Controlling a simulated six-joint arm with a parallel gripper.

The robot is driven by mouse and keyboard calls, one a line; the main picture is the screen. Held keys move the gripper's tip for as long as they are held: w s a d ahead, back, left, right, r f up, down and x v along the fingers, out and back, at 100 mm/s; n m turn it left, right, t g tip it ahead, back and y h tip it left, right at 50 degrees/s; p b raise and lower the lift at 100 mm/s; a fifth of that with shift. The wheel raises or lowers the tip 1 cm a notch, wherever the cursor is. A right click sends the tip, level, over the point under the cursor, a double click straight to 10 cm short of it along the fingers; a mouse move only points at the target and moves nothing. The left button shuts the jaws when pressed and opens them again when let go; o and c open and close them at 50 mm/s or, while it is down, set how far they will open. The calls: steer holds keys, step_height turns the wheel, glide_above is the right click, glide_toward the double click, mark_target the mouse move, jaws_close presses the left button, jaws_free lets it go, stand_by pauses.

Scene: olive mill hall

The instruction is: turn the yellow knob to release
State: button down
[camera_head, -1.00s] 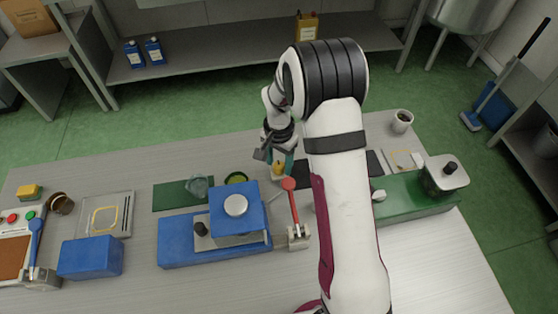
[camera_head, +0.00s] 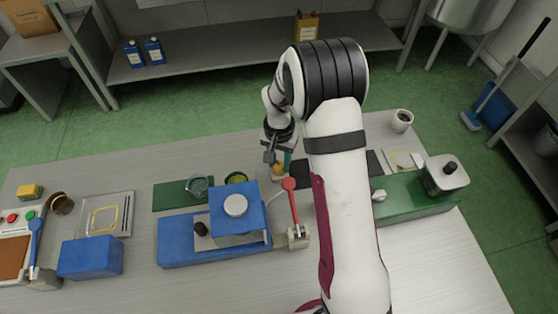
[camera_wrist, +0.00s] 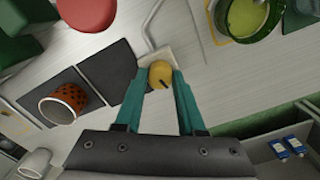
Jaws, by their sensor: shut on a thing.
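The yellow knob (camera_wrist: 160,73) sits on a small pale plate (camera_wrist: 147,56) on the table. In the wrist view it lies between the teal fingertips of my gripper (camera_wrist: 159,82), which is shut on it. A dark slot or mark shows on the knob's top. In the head view the knob (camera_head: 278,168) is small and partly hidden by my gripper (camera_head: 279,164), behind the red-handled lever.
A red lever (camera_head: 290,185) stands close in front, beside the blue machine (camera_head: 215,240). A green-rimmed glass dish (camera_wrist: 252,17) is nearby. A white mug (camera_head: 402,121) is to the right.

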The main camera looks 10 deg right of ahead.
mark_target(279, 165)
steer(key=n, duration=1)
steer(key=shift+n, duration=2.5)
steer(key=shift+r, duration=0.1)
steer(key=c, duration=0.5)
jaws_free()
step_height(279, 165, up, 16)
